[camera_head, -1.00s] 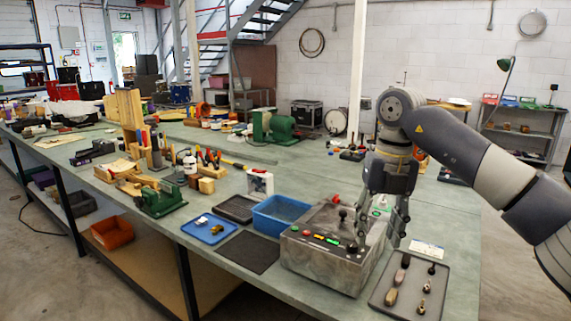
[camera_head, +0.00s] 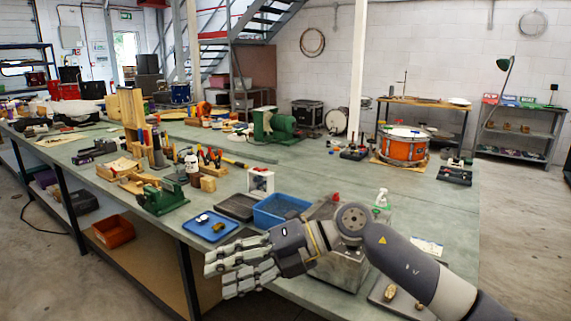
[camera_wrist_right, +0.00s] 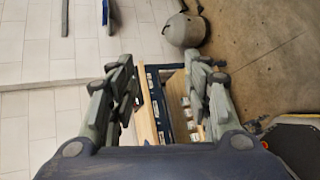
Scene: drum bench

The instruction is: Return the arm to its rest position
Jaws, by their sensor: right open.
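My right arm (camera_head: 410,268) comes in from the lower right and lies low across the front of the bench (camera_head: 330,182). My right gripper (camera_head: 240,268) points left, in front of the bench's near edge. It is open and empty, and its spread fingers (camera_wrist_right: 158,95) show in the right wrist view with nothing between them. The arm hides most of the grey control box (camera_head: 340,270) and part of the tray of small tools (camera_head: 378,297). My left gripper is not in view.
A blue bin (camera_head: 280,212), a blue tray (camera_head: 210,228) and a green vise (camera_head: 163,197) stand near the gripper on the bench. An orange drum (camera_head: 403,146) stands at the back right. Open floor (camera_head: 520,230) lies right of the bench.

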